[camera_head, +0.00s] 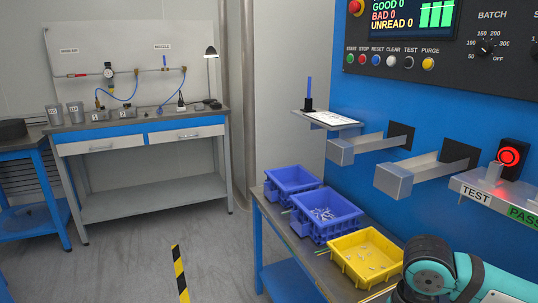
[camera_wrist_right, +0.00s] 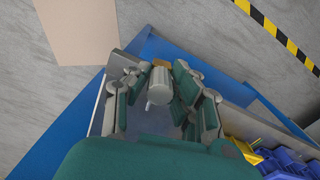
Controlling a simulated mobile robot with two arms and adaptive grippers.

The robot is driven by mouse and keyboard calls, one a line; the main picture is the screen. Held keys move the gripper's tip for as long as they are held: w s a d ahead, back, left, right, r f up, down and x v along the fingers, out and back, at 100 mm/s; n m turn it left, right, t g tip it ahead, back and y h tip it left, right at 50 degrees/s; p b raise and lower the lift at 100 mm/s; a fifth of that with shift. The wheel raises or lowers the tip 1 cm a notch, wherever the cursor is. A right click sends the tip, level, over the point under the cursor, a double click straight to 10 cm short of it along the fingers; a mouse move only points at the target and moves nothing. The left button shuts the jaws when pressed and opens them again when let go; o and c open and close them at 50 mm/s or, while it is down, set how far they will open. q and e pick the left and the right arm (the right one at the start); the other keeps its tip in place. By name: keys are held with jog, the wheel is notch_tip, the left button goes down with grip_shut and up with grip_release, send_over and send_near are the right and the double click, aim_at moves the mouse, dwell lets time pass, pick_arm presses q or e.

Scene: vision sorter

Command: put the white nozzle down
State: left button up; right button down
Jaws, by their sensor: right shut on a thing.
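The white nozzle (camera_wrist_right: 159,86) shows in the right wrist view as a pale, short cylinder with a small light tip at its lower left. My right gripper (camera_wrist_right: 160,74) is shut on it, with green-and-grey fingers on both sides. It is held above a grey surface with blue edges. In the head view only part of my right arm shows, at the bottom right; its gripper and the nozzle are out of that picture. My left gripper is in neither view.
A yellow bin (camera_head: 365,257) and two blue bins (camera_head: 327,212) (camera_head: 291,181) with small parts stand on a bench beside the blue machine (camera_head: 450,120). Metal chutes (camera_head: 367,147) jut from it. A workbench (camera_head: 150,128) stands at the back left. The floor between is clear.

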jog(key=w+a+r+n+p, duration=0.25)
jog(key=w+a+n, duration=0.2)
jog(key=n, duration=0.65)
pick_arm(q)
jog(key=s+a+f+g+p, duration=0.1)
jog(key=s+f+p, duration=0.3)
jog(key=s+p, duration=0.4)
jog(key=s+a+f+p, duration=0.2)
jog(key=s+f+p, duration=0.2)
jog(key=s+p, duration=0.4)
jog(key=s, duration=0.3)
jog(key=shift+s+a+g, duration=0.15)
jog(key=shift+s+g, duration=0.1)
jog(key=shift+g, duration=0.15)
pick_arm(e)
jog(key=s+r, duration=0.3)
jog(key=r, duration=0.4)
jog(key=s+r, duration=0.4)
jog(key=r, duration=0.4)
jog(key=shift+s, duration=0.25)
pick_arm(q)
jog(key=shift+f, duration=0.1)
pick_arm(e)
jog(key=shift+d+f, duration=0.1)
jog(key=shift+f, duration=0.05)
